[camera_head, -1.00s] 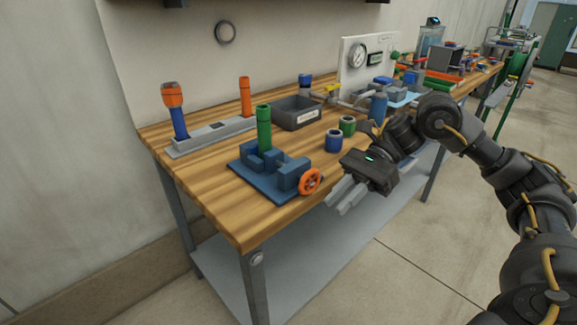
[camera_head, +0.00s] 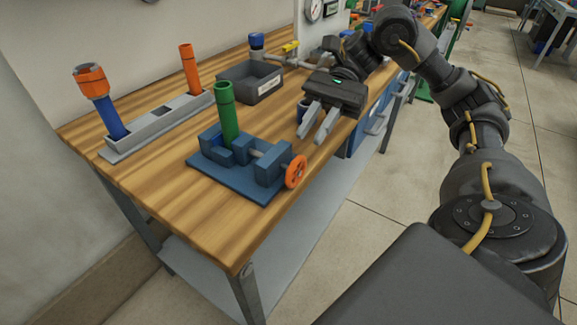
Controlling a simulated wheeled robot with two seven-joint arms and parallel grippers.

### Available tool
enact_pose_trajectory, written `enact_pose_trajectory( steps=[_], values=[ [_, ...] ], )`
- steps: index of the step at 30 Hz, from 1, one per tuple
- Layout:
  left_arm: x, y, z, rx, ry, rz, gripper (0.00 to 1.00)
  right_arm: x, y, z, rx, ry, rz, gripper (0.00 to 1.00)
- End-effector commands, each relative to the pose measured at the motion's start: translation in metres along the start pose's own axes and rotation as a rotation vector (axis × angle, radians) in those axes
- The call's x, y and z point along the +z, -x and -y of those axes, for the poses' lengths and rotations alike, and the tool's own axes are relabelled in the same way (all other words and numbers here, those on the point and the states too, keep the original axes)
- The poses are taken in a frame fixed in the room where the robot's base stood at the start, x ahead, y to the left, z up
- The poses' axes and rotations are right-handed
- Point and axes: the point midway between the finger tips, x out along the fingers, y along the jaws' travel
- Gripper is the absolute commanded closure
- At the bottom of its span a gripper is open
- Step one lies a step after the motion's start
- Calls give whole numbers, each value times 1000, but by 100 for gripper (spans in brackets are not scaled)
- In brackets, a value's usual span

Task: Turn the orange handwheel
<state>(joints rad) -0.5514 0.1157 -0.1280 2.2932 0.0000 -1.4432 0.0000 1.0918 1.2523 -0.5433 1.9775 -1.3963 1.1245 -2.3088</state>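The orange handwheel (camera_head: 296,171) sits on the right side of a blue vise (camera_head: 236,168) near the front edge of the wooden bench. A green pipe (camera_head: 227,115) stands upright in the vise. My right gripper (camera_head: 312,140) is open, with two grey fingers apart and nothing between them. It is above and just behind the handwheel, its fingers pointing toward the front of the bench, and it does not appear to touch the wheel. My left gripper is not in view.
A grey rack (camera_head: 157,126) holds a blue pipe with an orange top (camera_head: 98,96) and an orange pipe (camera_head: 190,69). A grey bin (camera_head: 250,82) stands at the back. A dark cup is partly hidden behind my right gripper. The bench front-left (camera_head: 190,213) is bare.

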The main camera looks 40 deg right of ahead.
Motion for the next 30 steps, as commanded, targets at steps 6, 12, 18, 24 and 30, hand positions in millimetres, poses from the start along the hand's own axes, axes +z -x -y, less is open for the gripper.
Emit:
enact_pose_trajectory(
  steps=[6, 12, 18, 24, 30],
  values=[
    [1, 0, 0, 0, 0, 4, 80, 0, -37, -2, 1, -2, 2, 80],
    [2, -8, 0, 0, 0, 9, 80, 1, -70, -2, -1, -3, 2, 80],
    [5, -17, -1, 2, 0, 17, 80, 0, -86, -2, -4, -2, 2, 80],
    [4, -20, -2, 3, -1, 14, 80, 0, -88, -2, -7, -3, 2, 80],
    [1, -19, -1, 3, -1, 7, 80, 0, -88, -2, -7, -3, 2, 90]
  ],
)
